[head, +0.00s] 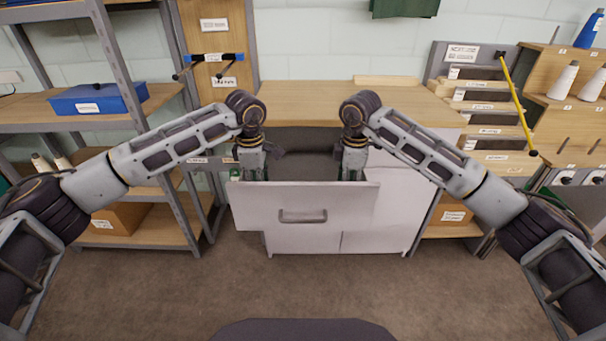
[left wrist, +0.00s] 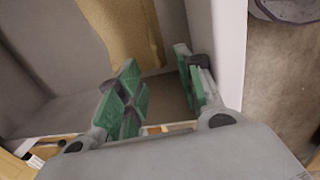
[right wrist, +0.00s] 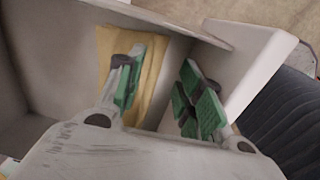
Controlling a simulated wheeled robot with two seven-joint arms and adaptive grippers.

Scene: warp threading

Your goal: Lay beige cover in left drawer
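The left drawer (head: 345,205) of the white cabinet is pulled open. The beige cover (left wrist: 128,25) lies inside it on the grey drawer bottom, and also shows in the right wrist view (right wrist: 155,90). The head view does not show it, as the drawer front hides it. My left gripper (head: 252,174) is over the left part of the drawer; its green-padded fingers (left wrist: 162,88) are apart with nothing between them. My right gripper (head: 352,174) is over the right part; its fingers (right wrist: 162,92) are apart, above the cover's edge. I cannot tell whether they touch it.
The wooden worktop (head: 300,100) is behind the drawer. A shelf with a blue box (head: 98,98) stands at the left. Racks with labelled slats (head: 485,107) and white cones (head: 563,80) stand at the right. The floor in front is clear.

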